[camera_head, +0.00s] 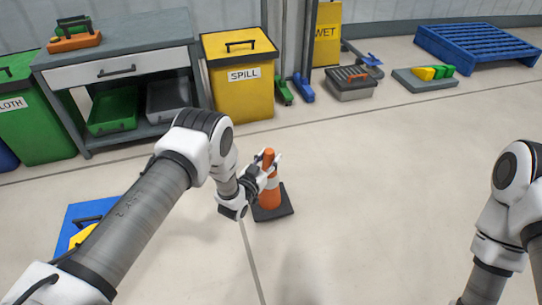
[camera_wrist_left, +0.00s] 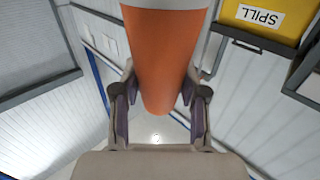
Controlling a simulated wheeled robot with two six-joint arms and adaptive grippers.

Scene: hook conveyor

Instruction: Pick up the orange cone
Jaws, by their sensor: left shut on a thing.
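The orange cone (camera_head: 270,196) has white bands and a dark square base, and stands upright on the floor in the head view. My left gripper (camera_head: 262,178) is at its upper part, with the fingers around it just below the orange tip. In the left wrist view the cone (camera_wrist_left: 160,60) fills the middle, and the left gripper's fingers (camera_wrist_left: 157,105) are on both sides of it, shut on it. I cannot tell whether the base is touching the floor. My right arm shows at the right edge of the head view, but its gripper is out of view.
A yellow SPILL bin (camera_head: 240,90) and a grey workbench (camera_head: 120,62) stand behind. A grey toolbox (camera_head: 350,90), a blue pallet (camera_head: 478,48) and a yellow WET sign (camera_head: 326,34) are farther back. The floor right of the cone is clear.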

